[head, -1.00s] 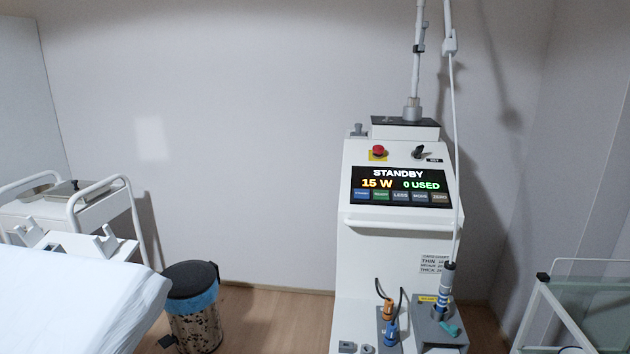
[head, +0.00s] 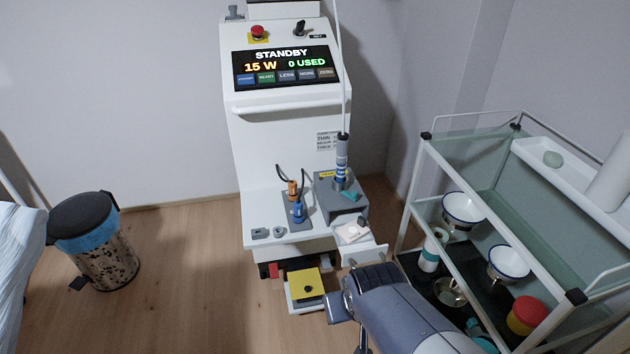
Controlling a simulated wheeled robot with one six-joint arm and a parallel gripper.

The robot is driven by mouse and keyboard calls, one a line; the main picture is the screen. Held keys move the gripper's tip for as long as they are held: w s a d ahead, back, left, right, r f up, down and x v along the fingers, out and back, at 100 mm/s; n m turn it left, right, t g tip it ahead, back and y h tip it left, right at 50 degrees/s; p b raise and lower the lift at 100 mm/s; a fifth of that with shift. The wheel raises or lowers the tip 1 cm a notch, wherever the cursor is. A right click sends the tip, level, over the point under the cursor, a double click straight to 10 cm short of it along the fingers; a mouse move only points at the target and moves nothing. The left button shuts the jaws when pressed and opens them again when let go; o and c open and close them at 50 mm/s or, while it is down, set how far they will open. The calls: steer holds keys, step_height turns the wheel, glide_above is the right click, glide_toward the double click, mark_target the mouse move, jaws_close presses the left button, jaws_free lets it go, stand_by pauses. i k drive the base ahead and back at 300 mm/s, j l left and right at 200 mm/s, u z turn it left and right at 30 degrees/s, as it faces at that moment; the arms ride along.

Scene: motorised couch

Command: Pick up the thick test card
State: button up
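A small pale card-like piece (head: 352,232) lies in an open white drawer (head: 368,253) below the grey box (head: 330,190) on the machine's lower shelf. I cannot tell how thick it is or whether several are stacked. A printed label (head: 328,141) on the machine's front lists thin, medium and thick. My arm comes in from the lower right, its end just in front of the drawer. I cannot make out any gripper fingers.
A yellow-topped pedal (head: 307,283) is on the floor. A glass-shelved trolley (head: 417,190) with bowls stands right. A bin (head: 112,258) stands left. Floor between bin and machine is clear.

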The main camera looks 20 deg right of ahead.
mark_target(349, 234)
steer(key=i+z, duration=0.25)
steer(key=z, duration=0.15)
steer(key=i+z, duration=0.25)
steer(key=z, duration=0.2)
